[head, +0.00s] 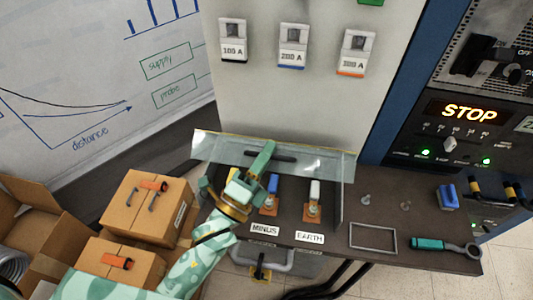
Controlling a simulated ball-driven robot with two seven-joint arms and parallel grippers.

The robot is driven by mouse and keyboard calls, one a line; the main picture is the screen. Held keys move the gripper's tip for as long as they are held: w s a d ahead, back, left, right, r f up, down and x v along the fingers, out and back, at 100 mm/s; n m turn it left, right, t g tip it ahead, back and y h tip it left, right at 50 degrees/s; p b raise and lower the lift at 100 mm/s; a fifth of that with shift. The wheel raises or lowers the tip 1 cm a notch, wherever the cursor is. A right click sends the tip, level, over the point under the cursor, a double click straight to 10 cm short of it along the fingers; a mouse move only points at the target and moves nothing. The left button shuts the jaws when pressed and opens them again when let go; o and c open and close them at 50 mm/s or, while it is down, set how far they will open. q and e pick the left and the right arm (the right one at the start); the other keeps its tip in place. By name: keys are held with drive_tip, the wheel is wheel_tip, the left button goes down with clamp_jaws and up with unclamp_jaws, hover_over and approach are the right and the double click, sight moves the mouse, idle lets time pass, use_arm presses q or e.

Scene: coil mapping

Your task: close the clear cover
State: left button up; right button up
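The clear cover (325,162) is a transparent panel standing raised at the back of the terminal box, under the pale cabinet front. A dark handle bar or slot shows at its middle. Below it are the terminals: a blue-topped one (272,184) above the MINUS label and a white-topped one (314,189) above the EARTH label. My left gripper (257,165) is in front of the cover's left-middle part, with a green finger near the dark bar. I cannot tell whether it touches the cover, or how far apart its fingers are. My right gripper is not in view.
On the bench to the right are a grey rectangular frame (373,237), a teal-handled wrench (430,243), a blue block (448,197) and small pegs. Cardboard boxes (147,205) stand at lower left. A control panel with a lit STOP sign (470,112) is at right.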

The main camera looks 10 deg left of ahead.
use_arm(q)
drive_tip(key=b+v, duration=0.1)
drive_tip(key=v, duration=1.5)
drive_tip(key=shift+b, duration=0.3)
drive_tip(key=shift+a+f, duration=0.1)
